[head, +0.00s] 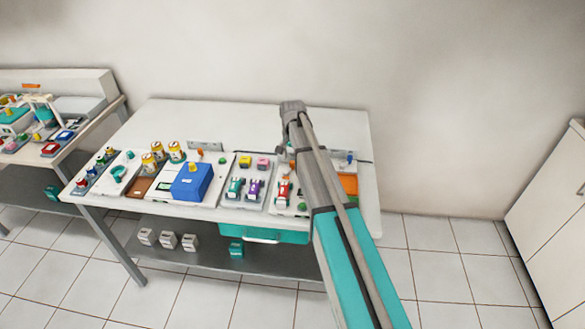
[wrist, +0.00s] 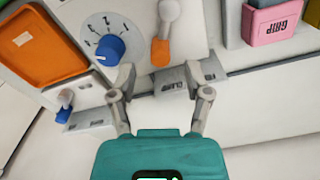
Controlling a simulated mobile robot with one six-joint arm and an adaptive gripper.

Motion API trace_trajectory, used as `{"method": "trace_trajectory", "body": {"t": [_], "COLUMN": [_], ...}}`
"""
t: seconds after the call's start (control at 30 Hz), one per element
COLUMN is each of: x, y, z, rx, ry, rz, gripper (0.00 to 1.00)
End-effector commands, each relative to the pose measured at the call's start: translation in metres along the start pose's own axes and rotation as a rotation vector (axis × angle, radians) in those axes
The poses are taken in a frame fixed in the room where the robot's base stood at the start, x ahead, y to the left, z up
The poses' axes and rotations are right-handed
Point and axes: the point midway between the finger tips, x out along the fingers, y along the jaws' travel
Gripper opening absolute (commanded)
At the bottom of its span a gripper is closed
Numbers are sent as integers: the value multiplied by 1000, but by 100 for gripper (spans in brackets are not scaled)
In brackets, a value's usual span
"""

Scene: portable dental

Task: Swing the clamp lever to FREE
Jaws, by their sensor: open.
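In the wrist view, a plate marked CLAMP (wrist: 172,84) sits by the table's edge strip. Just above it in the picture is the lever (wrist: 161,50), with an orange end low and a pale rounded end high. Its FREE mark cannot be read. My gripper (wrist: 160,78) is open and empty, its fingertips apart on either side of the CLAMP plate and just below the lever's orange end. Contact cannot be told. In the head view my arm covers most of this spot, and my gripper's jaws are not clearly visible.
In the wrist view, a blue dial (wrist: 109,48) is close left of the lever. An orange tray (wrist: 44,46) and a blue-tipped switch (wrist: 65,98) lie further left. A pink block marked GRIP (wrist: 277,22) is at right. The table (head: 240,115) has bare room at its back.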

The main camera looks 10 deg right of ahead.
Motion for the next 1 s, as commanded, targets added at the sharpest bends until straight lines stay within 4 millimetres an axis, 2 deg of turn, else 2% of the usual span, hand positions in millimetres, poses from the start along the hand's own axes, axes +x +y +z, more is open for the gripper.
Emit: {"method": "trace_trajectory", "body": {"t": [0.1,0.4,0.93,1.0], "x": [14,31,35,35], "y": [0,-1,-1,-1], "z": [0,0,1,1], "rx": [0,-1,-2,-2], "ry": [0,0,0,0], "rz": [0,0,0,0], "gripper": [63,63,63,52]}}
